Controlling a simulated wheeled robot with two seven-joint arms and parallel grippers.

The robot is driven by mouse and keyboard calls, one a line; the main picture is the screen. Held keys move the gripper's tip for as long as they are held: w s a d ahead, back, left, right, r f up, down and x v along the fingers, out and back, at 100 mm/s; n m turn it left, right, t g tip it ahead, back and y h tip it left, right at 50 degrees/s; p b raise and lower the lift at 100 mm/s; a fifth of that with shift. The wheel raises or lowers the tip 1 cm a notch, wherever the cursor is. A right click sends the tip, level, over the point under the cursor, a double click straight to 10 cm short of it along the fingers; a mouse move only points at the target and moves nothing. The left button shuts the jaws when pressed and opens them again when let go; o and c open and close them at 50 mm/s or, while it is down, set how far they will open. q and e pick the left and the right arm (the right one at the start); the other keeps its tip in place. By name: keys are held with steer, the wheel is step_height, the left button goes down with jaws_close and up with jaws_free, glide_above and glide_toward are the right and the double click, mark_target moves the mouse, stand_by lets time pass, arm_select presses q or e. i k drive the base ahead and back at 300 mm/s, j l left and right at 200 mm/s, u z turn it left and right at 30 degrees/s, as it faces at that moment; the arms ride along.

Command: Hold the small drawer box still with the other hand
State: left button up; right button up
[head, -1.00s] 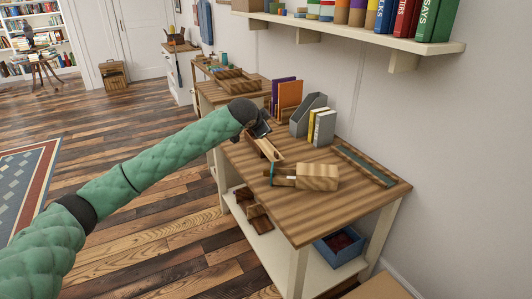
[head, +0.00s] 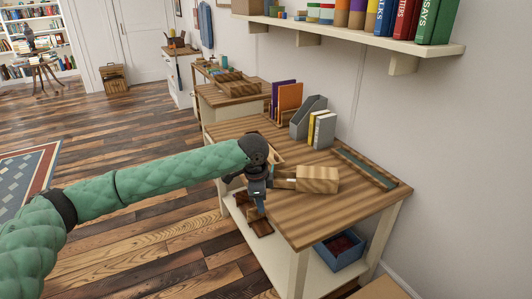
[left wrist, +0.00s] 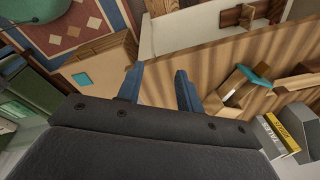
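The small drawer box (head: 318,179) is a pale striped wooden block lying on the wooden workbench (head: 345,212). A lower drawer part (head: 285,182) juts from its left end, partly hidden by my gripper. My left gripper (head: 259,207) points down at the bench's front edge, left of the box and apart from its main block. In the left wrist view its two blue fingers (left wrist: 159,88) are spread with nothing between them. Wooden pieces with a teal part (left wrist: 240,88) lie right of the fingers there. My right gripper is not in view.
Grey holders with books (head: 318,127) and orange and purple folders (head: 289,100) stand behind. A blue bin (head: 340,252) sits on the lower shelf. The bench's front right is clear.

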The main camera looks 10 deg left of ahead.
mark_target(280, 177)
steer(key=i, duration=1)
